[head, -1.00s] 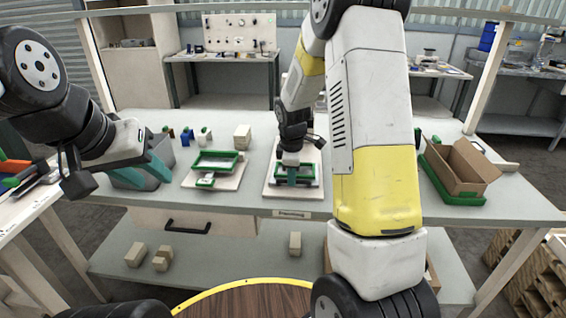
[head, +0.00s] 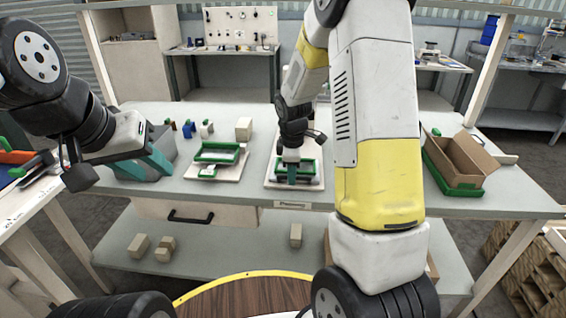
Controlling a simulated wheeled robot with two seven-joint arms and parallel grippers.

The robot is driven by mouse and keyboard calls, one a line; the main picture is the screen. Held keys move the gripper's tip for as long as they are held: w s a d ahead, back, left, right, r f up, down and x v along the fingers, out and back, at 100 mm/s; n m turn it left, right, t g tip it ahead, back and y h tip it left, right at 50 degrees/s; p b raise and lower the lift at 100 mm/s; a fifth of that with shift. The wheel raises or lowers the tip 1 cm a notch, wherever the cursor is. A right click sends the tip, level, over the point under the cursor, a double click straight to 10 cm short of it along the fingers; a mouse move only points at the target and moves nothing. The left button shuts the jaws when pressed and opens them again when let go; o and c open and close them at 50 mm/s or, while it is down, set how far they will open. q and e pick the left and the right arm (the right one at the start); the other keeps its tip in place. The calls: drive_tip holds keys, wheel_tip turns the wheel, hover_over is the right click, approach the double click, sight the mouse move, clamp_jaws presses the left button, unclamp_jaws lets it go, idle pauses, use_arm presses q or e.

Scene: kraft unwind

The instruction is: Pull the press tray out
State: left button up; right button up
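The press tray appears to be the small green-edged tray (head: 311,180) on a pale board in the middle of the bench; the gripper hides part of it. My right gripper (head: 292,174) reaches down to it, teal fingers at its middle. Whether they grip it is too small to tell. A similar green frame (head: 218,155) sits on another pale board to the left. My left gripper (head: 158,163) is at the bench's left, beside or in front of a grey bin (head: 134,166); its finger gap is not clear.
Small blocks and clips (head: 190,129) stand behind the left board. A cardboard box (head: 457,162) sits in a green tray at right. The bench (head: 255,190) has bare strips between the boards. A drawer with a black handle (head: 190,216) is under the front edge.

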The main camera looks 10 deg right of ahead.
drive_tip(key=shift+r, duration=0.1)
wheel_tip(320, 180, up, 8)
drive_tip(key=s, duration=0.1)
drive_tip(key=shift+s+a+f, duration=0.25)
drive_tip(key=s+a+r+m+t+y, duration=0.1)
drive_tip(key=s+r+m+t, duration=0.1)
drive_tip(key=s+r+m, duration=0.5)
drive_tip(key=s+a+r+m+t+y, duration=0.1)
drive_tip(key=s+r+m, duration=0.6)
drive_tip(key=s, duration=0.9)
drive_tip(key=shift+s+r+t+y, duration=0.15)
drive_tip(key=shift+r+t+y, duration=0.3)
drive_tip(key=shift+r, duration=0.2)
